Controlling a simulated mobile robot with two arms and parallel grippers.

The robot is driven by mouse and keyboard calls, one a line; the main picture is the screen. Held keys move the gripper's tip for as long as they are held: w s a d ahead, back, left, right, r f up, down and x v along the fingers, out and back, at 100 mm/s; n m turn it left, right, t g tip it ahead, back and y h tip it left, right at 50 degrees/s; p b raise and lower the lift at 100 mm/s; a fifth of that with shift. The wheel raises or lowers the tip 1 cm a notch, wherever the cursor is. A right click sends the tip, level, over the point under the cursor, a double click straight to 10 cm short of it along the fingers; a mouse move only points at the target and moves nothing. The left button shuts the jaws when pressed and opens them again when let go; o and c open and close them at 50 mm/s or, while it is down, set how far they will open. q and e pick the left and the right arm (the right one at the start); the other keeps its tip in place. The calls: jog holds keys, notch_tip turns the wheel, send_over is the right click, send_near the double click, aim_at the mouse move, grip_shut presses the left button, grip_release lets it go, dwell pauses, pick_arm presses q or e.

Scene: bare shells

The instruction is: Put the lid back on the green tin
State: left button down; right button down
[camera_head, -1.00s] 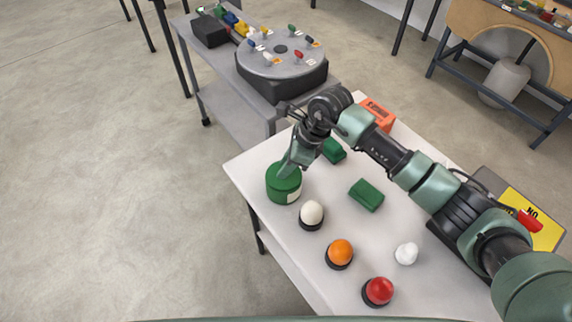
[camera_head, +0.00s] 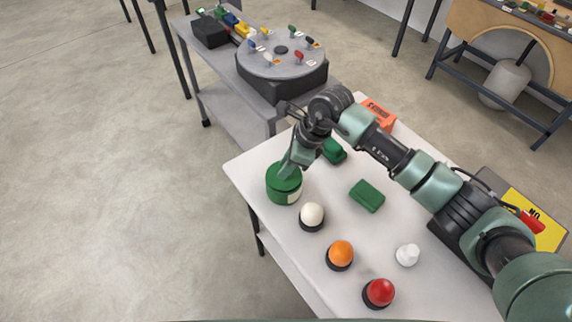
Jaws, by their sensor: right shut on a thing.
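The green tin (camera_head: 281,194) with a pale label stands upright at the left corner of the white table. Its round green lid (camera_head: 279,171) shows at the tin's top, level and in line with it; whether it is fully seated I cannot tell. My right gripper (camera_head: 288,168) comes down from above and is shut on the lid, its fingertips partly hiding the top. My left gripper is not in view.
White (camera_head: 312,213), orange (camera_head: 341,252) and red (camera_head: 379,291) round-topped items on dark bases stand in front. A green block (camera_head: 367,196), a white piece (camera_head: 407,255) and an orange box (camera_head: 379,115) are nearby. A grey turntable (camera_head: 281,60) stands on the table behind.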

jog(key=shift+f+b, duration=0.2)
jog(key=shift+b, duration=0.55)
dwell(0.8)
jog(key=c, duration=0.7)
grip_release()
jog(key=shift+r, duration=0.1)
jog(key=shift+r+p, duration=1.6)
jog(key=shift+r, duration=1.85)
grip_shut()
jog(key=shift+f, duration=0.2)
